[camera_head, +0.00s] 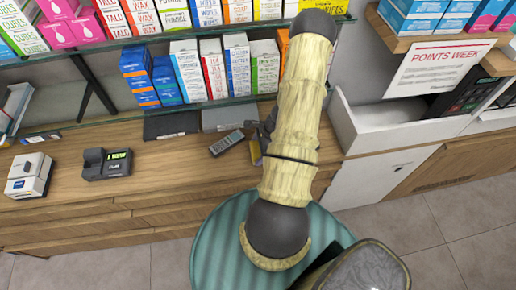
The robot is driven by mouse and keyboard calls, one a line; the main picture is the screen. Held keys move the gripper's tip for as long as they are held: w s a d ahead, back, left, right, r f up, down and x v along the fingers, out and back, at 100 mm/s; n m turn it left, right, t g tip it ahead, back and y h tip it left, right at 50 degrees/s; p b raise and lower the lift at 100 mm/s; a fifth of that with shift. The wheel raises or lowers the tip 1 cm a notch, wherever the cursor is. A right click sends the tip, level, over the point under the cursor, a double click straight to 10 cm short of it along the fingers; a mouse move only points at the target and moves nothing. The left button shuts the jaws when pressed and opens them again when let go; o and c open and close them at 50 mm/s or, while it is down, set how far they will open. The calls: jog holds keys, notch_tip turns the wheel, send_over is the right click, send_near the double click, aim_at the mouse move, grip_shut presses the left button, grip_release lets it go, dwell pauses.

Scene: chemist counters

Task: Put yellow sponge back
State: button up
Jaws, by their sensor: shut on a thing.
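My gripper (261,132) is over the wooden counter, left of my arm, and mostly hidden behind it; only a dark grey part shows. A small yellow piece, which looks like the yellow sponge (255,150), shows at the gripper's end. The gripper appears shut on it. Most of the sponge is hidden, and I cannot tell whether it touches the counter.
The wooden counter (150,165) bears a grey handset (226,143), a dark card terminal (106,163) and a white box (29,175). Glass shelves of medicine boxes (188,70) stand behind. A white bin-like unit (385,120) is at right.

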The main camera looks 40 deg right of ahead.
jog(key=shift+f, duration=0.2)
jog(key=o, duration=0.8)
jog(key=shift+r, duration=0.1)
jog(key=b+v, duration=0.1)
jog(key=v, duration=1.1)
jog(key=shift+a, duration=0.1)
